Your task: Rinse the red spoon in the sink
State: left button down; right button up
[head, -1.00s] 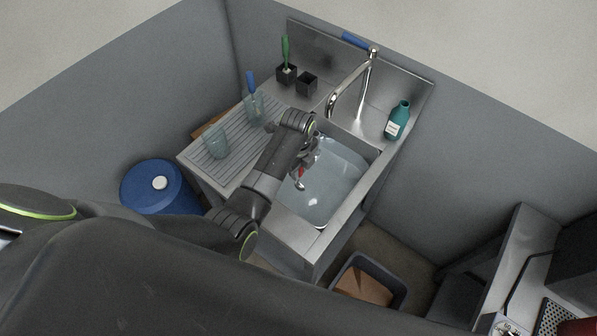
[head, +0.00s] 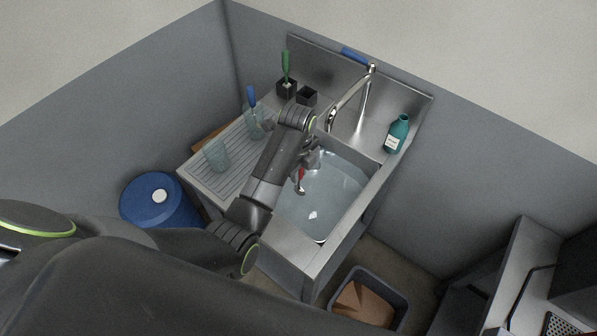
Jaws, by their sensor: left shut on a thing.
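The red spoon (head: 301,175) hangs upright below my left gripper (head: 304,164), its red handle up and its metal bowl down. My left gripper is shut on the handle. The spoon is over the left part of the sink (head: 334,200), which holds clear water. I cannot tell whether the bowl touches the water. The tap (head: 345,103) stands behind the sink, its spout near my left wrist. No stream of water shows. My right gripper is not in view.
A ribbed drainboard (head: 199,174) left of the sink holds two glasses, one with a blue-handled brush (head: 251,97). Black holders (head: 306,97) stand behind it. A teal bottle (head: 397,133) stands right of the tap. A blue drum (head: 146,214) and a grey bin (head: 398,306) stand below.

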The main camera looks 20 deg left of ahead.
pick_arm(q)
jog(key=shift+r, duration=0.1)
dwell(0.3)
jog(key=shift+r, duration=1.9)
jog(key=shift+f, duration=0.1)
